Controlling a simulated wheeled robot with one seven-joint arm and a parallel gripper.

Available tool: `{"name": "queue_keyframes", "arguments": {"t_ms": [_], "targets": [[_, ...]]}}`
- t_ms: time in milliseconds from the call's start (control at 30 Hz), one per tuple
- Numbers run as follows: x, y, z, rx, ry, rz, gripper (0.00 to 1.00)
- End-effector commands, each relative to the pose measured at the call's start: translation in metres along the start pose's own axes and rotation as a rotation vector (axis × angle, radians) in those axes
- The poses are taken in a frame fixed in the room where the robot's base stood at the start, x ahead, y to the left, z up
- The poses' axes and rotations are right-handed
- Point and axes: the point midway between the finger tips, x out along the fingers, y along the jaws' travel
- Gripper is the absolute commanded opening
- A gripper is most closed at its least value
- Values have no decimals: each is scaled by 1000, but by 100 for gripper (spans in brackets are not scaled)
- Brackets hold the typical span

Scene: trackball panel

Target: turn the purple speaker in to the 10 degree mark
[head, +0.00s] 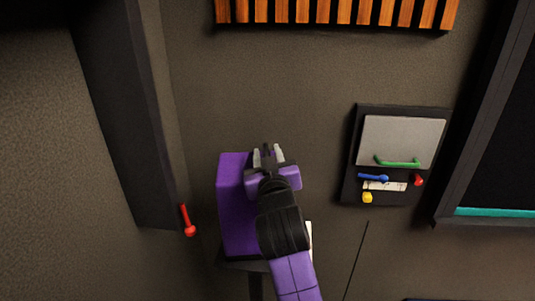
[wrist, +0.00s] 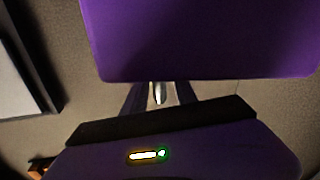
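The purple speaker (head: 236,205) stands upright on a dark stand near the wall, left of my arm in the head view. My gripper (head: 268,153) is beside its upper right part and overlaps it in the picture. Its two grey fingers show apart, with a gap between them. I cannot tell whether the gripper touches the speaker. No degree mark can be read; a white strip (head: 309,238) shows partly behind my arm.
A wall panel (head: 350,155) with green, blue, red and yellow controls is at the right. A red lever (head: 186,220) is at the left, by a dark projecting frame (head: 125,110). An orange slatted piece (head: 330,12) is above. The wall between is clear.

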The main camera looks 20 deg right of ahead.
Motion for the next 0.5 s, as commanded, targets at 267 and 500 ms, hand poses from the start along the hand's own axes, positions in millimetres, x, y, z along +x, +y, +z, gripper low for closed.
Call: {"name": "queue_keyframes", "arguments": {"t_ms": [267, 500], "targets": [[0, 0, 0, 0, 0, 0, 0], [0, 1, 0, -1, 0, 1, 0]]}}
